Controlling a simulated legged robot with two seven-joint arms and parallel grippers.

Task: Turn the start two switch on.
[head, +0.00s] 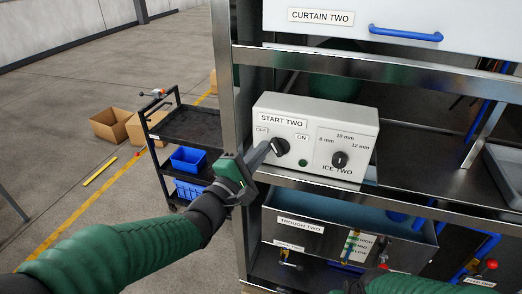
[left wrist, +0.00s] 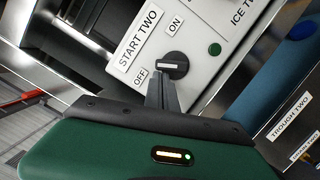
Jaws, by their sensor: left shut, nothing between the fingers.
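The start two switch (head: 281,146) is a black rotary knob on a pale control box (head: 315,110), between the OFF and ON labels. In the left wrist view the knob (left wrist: 174,65) has a pale line that lies toward the OFF side. My left gripper (head: 268,149) is shut and empty, with its tips close at the knob's lower left. In the left wrist view the closed fingers (left wrist: 163,88) point at the knob; I cannot tell whether they touch it. Part of my right arm shows at the bottom edge, its gripper out of sight.
A green button (head: 302,162) and the ICE TWO knob (head: 339,160) sit right of the switch. The trough two bin (head: 300,227) is below the box. A steel post (head: 232,80) stands left of it. A black cart (head: 190,122) with blue bins stands at left.

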